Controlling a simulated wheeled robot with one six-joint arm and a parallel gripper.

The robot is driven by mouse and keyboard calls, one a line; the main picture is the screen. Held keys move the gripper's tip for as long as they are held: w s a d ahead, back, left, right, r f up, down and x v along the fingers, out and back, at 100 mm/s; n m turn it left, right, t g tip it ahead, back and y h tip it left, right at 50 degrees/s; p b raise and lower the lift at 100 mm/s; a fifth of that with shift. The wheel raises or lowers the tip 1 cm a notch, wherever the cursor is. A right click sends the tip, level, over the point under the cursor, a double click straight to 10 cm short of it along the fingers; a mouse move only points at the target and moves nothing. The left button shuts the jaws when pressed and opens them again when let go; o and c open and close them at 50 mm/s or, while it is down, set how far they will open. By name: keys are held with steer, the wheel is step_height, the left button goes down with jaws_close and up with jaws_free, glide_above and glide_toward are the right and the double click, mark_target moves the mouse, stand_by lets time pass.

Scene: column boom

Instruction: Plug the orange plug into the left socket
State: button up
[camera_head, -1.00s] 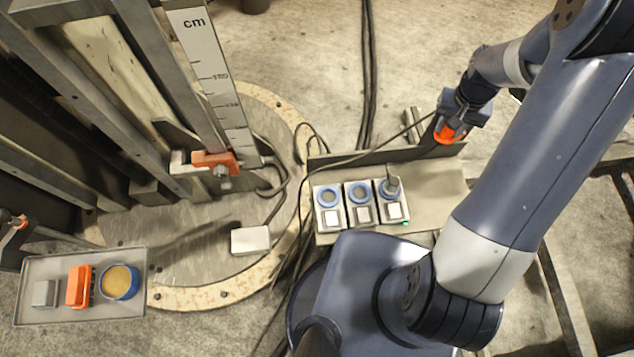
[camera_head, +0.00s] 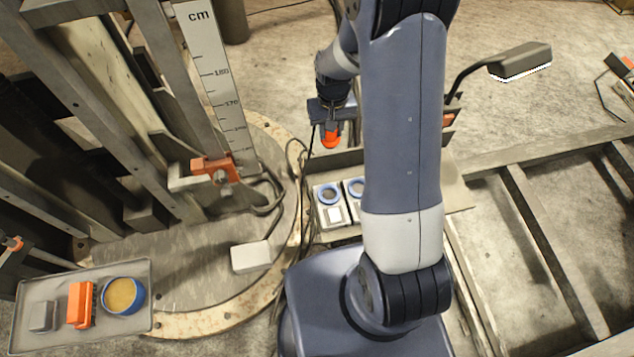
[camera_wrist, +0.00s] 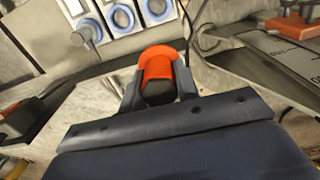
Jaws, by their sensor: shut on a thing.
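The orange plug (camera_head: 331,140) is held in my gripper (camera_head: 331,128), pointing down. It also shows in the wrist view (camera_wrist: 158,62) between the fingers. The left socket (camera_head: 328,195) has a blue ring and sits on the panel in the head view, below the plug in the picture and apart from it. In the wrist view, which is turned around, the left socket (camera_wrist: 158,10) is at the top edge. The middle socket (camera_head: 355,187) is partly hidden by my arm. The right socket is hidden there; in the wrist view a grey plug (camera_wrist: 88,32) stands in it.
A dark cable (camera_head: 307,165) hangs left of the gripper. A raised plate edge (camera_head: 335,163) stands behind the sockets. An upright cm scale (camera_head: 222,90) with an orange clamp (camera_head: 214,170) is to the left.

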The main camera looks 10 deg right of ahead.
steer(key=shift+s+a+f+n+b, duration=0.15)
steer(key=shift+s+f+n+b, duration=0.5)
steer(key=shift+f+b, duration=2.8)
steer(key=shift+s+a+f+n+b, duration=0.2)
steer(key=shift+s+f+b, duration=0.9)
steer(key=shift+f+b, duration=2.35)
steer(key=shift+s+a+f+n+b, duration=0.1)
steer(key=shift+s+f+n+b, duration=0.6)
steer(key=shift+f+b, duration=2.7)
steer(key=shift+s+f+b, duration=0.15)
steer(key=shift+f+b, duration=0.35)
steer(key=shift+b, duration=1.55)
steer(key=o, duration=1.2)
steer(key=shift+c, duration=0.2)
step_height(320, 180, up, 11)
steer(key=p, duration=0.2)
steer(key=shift+f, duration=0.1)
